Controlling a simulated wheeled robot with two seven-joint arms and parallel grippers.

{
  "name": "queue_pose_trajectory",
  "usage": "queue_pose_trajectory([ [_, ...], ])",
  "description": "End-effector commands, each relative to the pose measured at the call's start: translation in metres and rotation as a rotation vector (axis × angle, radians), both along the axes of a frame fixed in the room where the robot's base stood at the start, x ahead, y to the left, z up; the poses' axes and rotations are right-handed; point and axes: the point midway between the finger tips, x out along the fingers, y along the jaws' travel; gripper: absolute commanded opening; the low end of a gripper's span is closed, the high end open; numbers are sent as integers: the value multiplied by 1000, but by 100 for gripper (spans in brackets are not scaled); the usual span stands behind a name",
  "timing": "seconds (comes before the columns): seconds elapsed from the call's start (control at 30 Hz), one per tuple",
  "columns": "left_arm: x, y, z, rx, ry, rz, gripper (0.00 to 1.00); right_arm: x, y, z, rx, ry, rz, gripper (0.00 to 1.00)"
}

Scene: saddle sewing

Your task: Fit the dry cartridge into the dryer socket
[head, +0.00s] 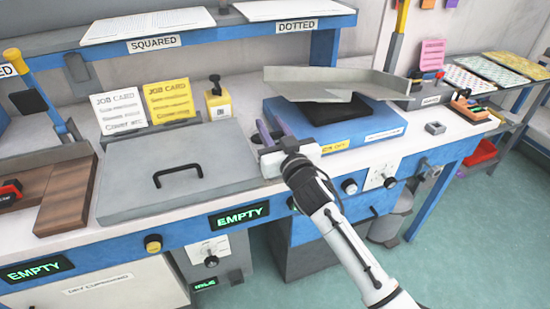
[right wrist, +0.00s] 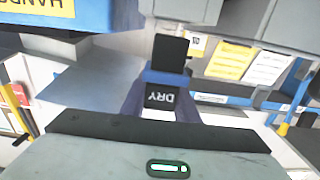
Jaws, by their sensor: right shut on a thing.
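My right gripper (head: 272,130) is over the counter in the middle of the head view, with its purple fingers pointing away. The right wrist view shows the dry cartridge (right wrist: 160,99) between the fingers, dark with a blue band, a black top and an upside-down DRY label. The gripper is shut on it. In the head view I cannot make out the cartridge clearly. No socket is clearly identifiable. My left gripper is out of view.
A blue box (head: 385,122) with a grey tray on top stands right of the gripper. A grey lid (head: 180,170) with a black handle lies to the left. A yellow bottle-like item (head: 217,104) stands beside job cards (head: 169,103). An EMPTY display (head: 240,215) is on the counter front.

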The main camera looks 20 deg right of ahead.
Motion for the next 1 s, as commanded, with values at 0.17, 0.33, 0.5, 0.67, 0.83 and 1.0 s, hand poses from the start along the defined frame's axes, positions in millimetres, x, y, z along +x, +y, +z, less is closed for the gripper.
queue_pose_trajectory([
  [0.17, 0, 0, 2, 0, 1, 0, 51, 0, 0, 3, 0, -1, 0, 1],
  [0.33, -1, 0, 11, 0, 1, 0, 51, 0, 0, 15, 1, -2, 1, 1],
  [0.5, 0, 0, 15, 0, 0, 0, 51, 0, 0, 26, 0, -3, 0, 1],
  [0.67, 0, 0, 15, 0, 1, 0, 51, 0, 0, 38, -1, -2, 0, 1],
  [0.83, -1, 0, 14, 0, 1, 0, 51, 0, 0, 41, 0, -1, 1, 1],
  [1.0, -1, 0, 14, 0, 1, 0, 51, 0, 0, 41, 0, -1, 0, 1],
])
